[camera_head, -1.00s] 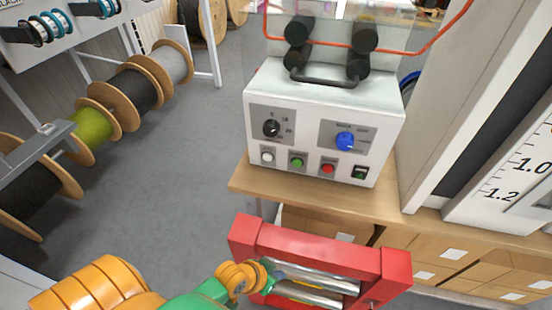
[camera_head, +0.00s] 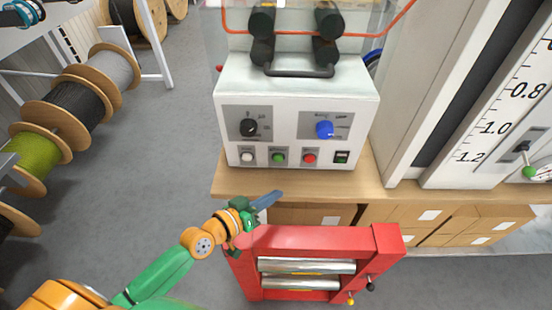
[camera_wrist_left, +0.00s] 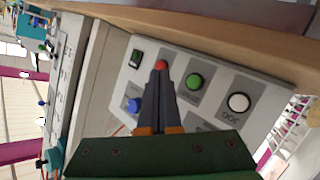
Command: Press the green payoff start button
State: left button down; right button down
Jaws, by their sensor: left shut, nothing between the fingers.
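The green start button (camera_head: 278,156) sits on the lower front of the white control box (camera_head: 300,92), between a white button (camera_head: 247,157) and a red button (camera_head: 310,157). In the left wrist view the green button (camera_wrist_left: 194,81) is just right of my fingertips, with the red button at their tip and the white button further right. My left gripper (camera_head: 268,200) is shut and empty, below and in front of the box, apart from the buttons. It also shows in the left wrist view (camera_wrist_left: 160,72). My right gripper is not in view.
The box stands on a wooden bench (camera_head: 370,182) with cardboard boxes (camera_head: 400,218) below. A red roller frame (camera_head: 318,238) stands in front, close to my left wrist. Cable reels (camera_head: 75,105) are at left. A black dial and a blue knob (camera_head: 324,129) sit above the buttons.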

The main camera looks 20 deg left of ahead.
aim_at(278, 159)
pick_arm(q)
jog(key=shift+w+d, duration=0.1)
jog(key=shift+d, duration=0.05)
jog(key=w+b, duration=0.1)
jog(key=w, duration=0.1)
jog(key=w+a+b, duration=0.1)
jog(key=w+b, duration=0.1)
jog(key=w+a+b, duration=0.1)
jog(key=w, duration=0.2)
jog(key=shift+w+a+f, duration=0.1)
jog(key=shift+f, duration=0.15)
jog(key=shift+w+a+r+b, duration=0.1)
jog(key=shift+w+a+b, duration=0.05)
jog(key=shift+w+b, duration=0.35)
jog(key=shift+w+r, duration=0.1)
dwell(1.3)
jog(key=shift+w+a, duration=0.1)
jog(key=shift+w, duration=0.1)
jog(key=shift+w+b, duration=0.15)
jog(key=shift+b, duration=0.15)
